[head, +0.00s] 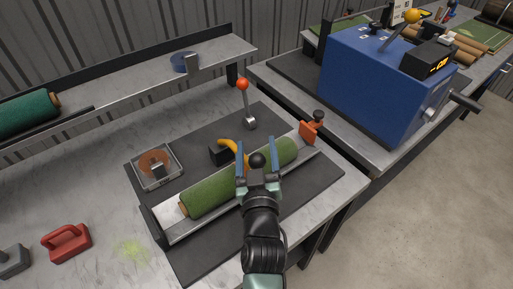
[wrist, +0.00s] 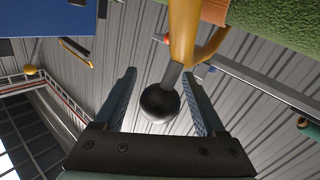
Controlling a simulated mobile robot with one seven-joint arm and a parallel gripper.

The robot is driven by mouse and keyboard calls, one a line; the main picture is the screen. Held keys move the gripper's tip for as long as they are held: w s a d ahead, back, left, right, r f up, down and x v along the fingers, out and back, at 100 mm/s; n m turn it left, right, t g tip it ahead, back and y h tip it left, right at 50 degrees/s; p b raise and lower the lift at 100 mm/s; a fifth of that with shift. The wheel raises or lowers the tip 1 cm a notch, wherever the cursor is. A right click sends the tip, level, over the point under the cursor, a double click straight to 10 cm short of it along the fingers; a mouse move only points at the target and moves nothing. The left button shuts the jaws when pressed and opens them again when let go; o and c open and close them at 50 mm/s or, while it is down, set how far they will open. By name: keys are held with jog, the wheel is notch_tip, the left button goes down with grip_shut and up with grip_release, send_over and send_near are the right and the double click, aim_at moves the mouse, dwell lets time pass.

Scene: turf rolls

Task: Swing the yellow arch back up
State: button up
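The yellow arch (head: 230,146) rises from a black block (head: 220,155) and curves over the green turf roll (head: 208,193), which lies in a metal cradle. The arch's black ball knob (head: 257,160) is at its near end, on my side of the roll. My gripper (head: 256,148) is open, with one blue finger on each side of the knob. In the wrist view the yellow arch (wrist: 182,35) runs down to the black knob (wrist: 160,102) between the fingers, with a visible gap on both sides.
A red-knobbed lever (head: 243,86) stands behind the cradle, and an orange clamp (head: 309,132) is at its right end. A tray with a brown disc (head: 157,165) lies left. A blue machine (head: 370,85) is at the right.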

grip_shut()
dwell(1.2)
